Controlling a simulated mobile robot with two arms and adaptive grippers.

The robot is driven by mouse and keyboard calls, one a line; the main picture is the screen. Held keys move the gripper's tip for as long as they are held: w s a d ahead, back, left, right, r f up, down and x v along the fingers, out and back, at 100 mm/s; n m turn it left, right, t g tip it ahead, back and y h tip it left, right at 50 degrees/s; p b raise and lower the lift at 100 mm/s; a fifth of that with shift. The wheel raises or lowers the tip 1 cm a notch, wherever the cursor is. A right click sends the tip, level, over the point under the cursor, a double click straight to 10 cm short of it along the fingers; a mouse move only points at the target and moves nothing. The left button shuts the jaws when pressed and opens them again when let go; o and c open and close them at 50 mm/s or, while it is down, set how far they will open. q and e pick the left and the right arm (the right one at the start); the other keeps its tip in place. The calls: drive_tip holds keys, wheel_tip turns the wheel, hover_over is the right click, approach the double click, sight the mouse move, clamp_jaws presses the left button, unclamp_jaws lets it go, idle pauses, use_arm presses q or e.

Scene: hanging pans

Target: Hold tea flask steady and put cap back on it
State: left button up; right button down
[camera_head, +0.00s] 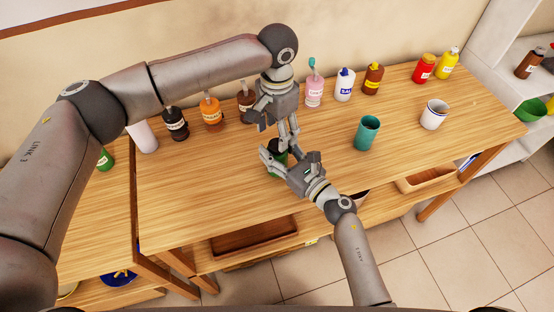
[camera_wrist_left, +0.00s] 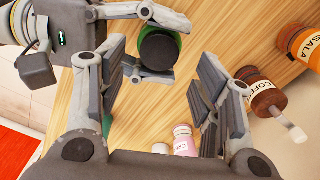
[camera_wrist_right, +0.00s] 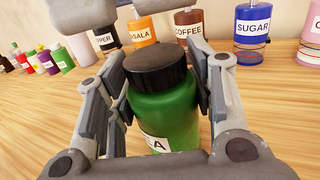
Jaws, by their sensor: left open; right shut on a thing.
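The green tea flask (camera_wrist_right: 163,120) stands upright on the table, its label partly hidden. The dark cap (camera_wrist_right: 155,66) sits on top of the flask; how tightly it sits, I cannot tell. The left wrist view shows the cap (camera_wrist_left: 160,50) from above, with green flask around it. My right gripper (camera_wrist_right: 163,72) is shut on the flask, with one finger at each side of its body. My left gripper (camera_head: 288,138) is open and empty just above the cap. In the left wrist view its fingers (camera_wrist_left: 164,72) are spread apart, with the cap beyond them.
Labelled bottles, including orange masala (camera_head: 212,114), pink (camera_head: 314,90) and sugar (camera_head: 345,84), stand along the back. A teal cup (camera_head: 367,133) and a white mug (camera_head: 434,115) stand to the right. The tabletop (camera_head: 200,185) is clear to the left and front.

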use_arm(q)
drive_tip(key=o, duration=0.6)
drive_tip(key=shift+c, duration=0.2)
drive_tip(key=shift+r, duration=0.1)
wheel_tip(320, 180, up, 12)
idle(0.3)
use_arm(e)
drive_tip(key=c, duration=0.6)
unclamp_jaws()
